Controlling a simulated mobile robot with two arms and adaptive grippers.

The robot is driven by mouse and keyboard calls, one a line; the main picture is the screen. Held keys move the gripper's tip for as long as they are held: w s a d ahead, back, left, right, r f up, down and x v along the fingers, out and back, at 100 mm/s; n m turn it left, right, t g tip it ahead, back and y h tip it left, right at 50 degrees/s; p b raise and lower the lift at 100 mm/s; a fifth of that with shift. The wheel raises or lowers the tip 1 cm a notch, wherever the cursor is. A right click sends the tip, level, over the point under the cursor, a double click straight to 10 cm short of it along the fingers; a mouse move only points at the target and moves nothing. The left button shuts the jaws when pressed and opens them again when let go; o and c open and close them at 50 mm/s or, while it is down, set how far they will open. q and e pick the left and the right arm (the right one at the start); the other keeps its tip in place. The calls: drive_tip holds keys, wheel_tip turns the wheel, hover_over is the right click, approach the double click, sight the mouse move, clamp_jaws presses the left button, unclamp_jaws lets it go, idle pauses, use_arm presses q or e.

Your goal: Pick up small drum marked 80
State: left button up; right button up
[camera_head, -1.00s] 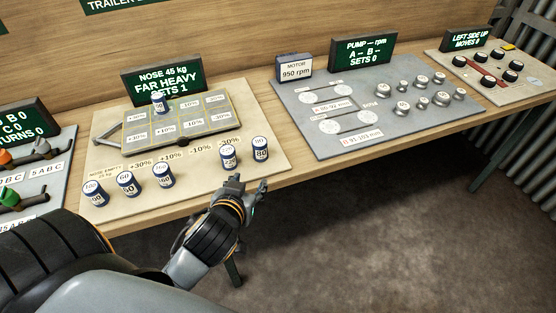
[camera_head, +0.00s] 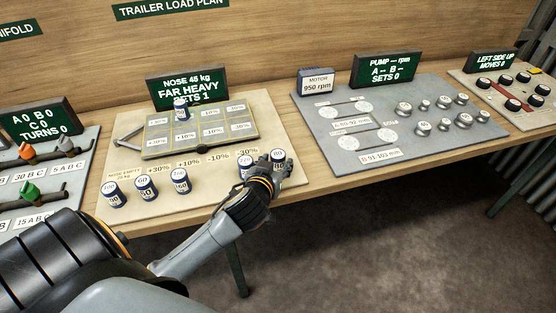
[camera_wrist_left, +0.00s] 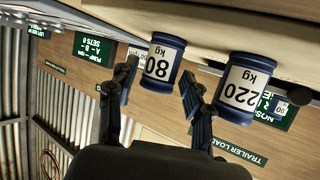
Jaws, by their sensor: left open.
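The small blue drum marked 80 (camera_head: 279,155) stands upright at the right end of the front row on the beige board, partly hidden by my left gripper (camera_head: 272,166) in the head view. In the left wrist view, which looks upside down, the drum marked 80 (camera_wrist_left: 160,62) shows between the two open fingers of my left gripper (camera_wrist_left: 156,84). The fingers are open and I see no grip on it; whether one touches it I cannot tell. My right gripper is not in view.
The drum marked 220 (camera_wrist_left: 242,88) stands close beside it, partly covered by my gripper in the head view. Several more drums (camera_head: 146,187) stand to the left. A trailer model (camera_head: 205,129) carries one drum (camera_head: 181,108). A grey pump board (camera_head: 340,172) lies to the right.

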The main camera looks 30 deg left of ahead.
use_arm(q)
drive_tip(key=shift+x, duration=1.35)
drive_tip(key=shift+s, duration=0.1)
drive_tip(key=c, duration=1)
